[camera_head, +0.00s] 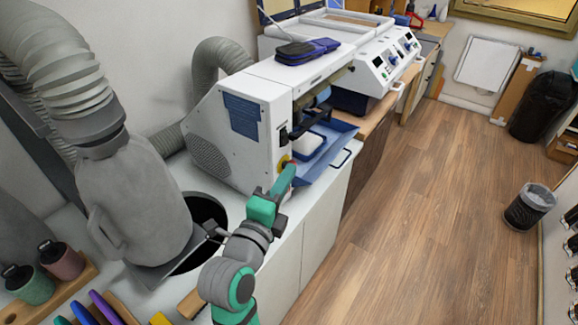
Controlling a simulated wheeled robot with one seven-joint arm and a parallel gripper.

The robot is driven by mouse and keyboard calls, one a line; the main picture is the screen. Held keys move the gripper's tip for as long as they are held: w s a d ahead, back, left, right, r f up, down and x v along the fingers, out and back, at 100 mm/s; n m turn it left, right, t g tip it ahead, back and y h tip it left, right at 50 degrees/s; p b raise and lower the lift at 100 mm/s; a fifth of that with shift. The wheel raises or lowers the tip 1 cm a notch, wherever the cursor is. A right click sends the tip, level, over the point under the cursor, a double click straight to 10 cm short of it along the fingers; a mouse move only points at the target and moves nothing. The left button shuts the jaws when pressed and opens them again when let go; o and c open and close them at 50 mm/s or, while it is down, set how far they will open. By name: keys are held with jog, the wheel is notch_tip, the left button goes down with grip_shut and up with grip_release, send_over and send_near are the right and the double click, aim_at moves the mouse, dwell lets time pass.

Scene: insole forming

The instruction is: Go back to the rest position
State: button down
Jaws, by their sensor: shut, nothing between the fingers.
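My gripper (285,179) is at the end of my teal and grey arm, near the front lower corner of the white forming machine (232,125). Its fingers are small in the picture; it looks shut and empty. It appears close to the machine's yellow and red button (284,162); I cannot tell whether it touches. A pair of dark blue insoles (308,49) lies on top of the machine. The machine's front opening has a blue tray (327,150) with a pale block (308,141) on it.
A large grey hose and hood (135,205) stand over a round dark hole at left. Bottles (60,262) in a wooden rack and coloured tools (105,308) are at lower left. A second white machine (375,62) stands behind. The wooden floor (430,190) is open at right; a bin (529,207) stands there.

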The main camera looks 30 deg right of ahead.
jog(key=shift+s+a, duration=0.1)
jog(key=shift+a, duration=0.3)
jog(key=s+a+f+n+t+y, duration=0.3)
jog(key=s+a+f+n+y, duration=0.15)
jog(key=a+f+n, duration=0.5)
jog(key=s+a+f+n+t+y, duration=0.25)
jog(key=a+f+n+y, duration=0.35)
jog(key=f+n, duration=0.6)
jog(key=s+a+f+n+y, duration=0.2)
jog(key=s+a+f+n, duration=0.1)
jog(key=s, duration=0.8)
jog(key=s+a+f+n+g+y, duration=0.1)
jog(key=s+a+n, duration=0.4)
jog(key=s, duration=0.6)
notch_tip(320, 180, down, 3)
jog(key=shift+s+a+r+y, duration=0.2)
jog(key=shift+s+a+y, duration=0.15)
jog(key=shift+a+y, duration=0.15)
jog(key=c, duration=2.5)
grip_release()
